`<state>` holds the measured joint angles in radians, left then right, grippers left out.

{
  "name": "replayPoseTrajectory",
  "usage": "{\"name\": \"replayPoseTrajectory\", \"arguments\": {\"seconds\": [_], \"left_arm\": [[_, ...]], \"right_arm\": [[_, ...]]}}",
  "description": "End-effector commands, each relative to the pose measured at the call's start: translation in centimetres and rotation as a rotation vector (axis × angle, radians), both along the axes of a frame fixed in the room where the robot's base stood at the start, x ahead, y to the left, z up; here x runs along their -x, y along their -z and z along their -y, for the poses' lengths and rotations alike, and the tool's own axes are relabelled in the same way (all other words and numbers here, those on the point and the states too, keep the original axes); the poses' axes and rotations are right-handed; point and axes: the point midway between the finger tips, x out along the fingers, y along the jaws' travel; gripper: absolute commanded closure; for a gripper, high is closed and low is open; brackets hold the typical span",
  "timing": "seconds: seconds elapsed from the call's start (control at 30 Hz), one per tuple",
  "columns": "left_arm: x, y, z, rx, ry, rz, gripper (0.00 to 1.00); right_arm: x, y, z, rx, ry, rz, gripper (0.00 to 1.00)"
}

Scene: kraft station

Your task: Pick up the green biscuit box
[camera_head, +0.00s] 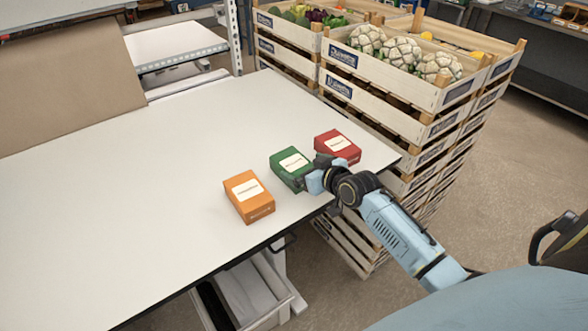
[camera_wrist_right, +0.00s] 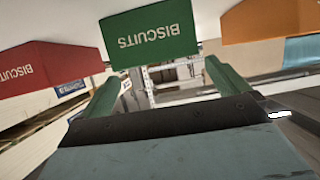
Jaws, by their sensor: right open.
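The green biscuit box (camera_head: 289,168) lies on the white table between an orange box and a red box, near the table's right front edge. My right gripper (camera_head: 316,174) is at the green box's right side, at the table edge. In the right wrist view the green box (camera_wrist_right: 149,33) is straight ahead, upside down in the picture, with its "BISCUITS" side facing me. The two fingers of the right gripper (camera_wrist_right: 160,82) are spread apart with nothing between them; the box is just beyond their tips. My left gripper is not in view.
The orange box (camera_head: 248,196) lies to the left and the red box (camera_head: 338,147) to the right of the green one, with narrow gaps. Stacked wooden crates (camera_head: 400,95) stand beyond the table's right edge. The left part of the white table (camera_head: 110,210) is clear.

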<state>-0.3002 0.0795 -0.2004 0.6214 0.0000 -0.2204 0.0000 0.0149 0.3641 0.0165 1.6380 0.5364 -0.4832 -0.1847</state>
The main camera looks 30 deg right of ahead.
Motion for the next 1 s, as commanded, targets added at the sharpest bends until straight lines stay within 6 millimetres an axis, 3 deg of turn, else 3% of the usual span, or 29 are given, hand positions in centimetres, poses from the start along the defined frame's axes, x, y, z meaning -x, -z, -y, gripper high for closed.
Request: {"name": "replayPoseTrajectory", "arguments": {"seconds": [0.4,0.73,1.0], "left_arm": [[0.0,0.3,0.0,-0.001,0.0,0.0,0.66],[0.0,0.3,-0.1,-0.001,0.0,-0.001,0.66],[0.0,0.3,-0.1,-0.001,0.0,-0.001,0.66]], "right_arm": [[-3.9,2.3,-0.4,-0.001,0.0,0.0,0.0],[-4.4,2.5,-0.4,0.001,0.0,0.0,0.0],[-4.4,2.5,-0.4,0.0,0.0,0.0,0.33]]}}
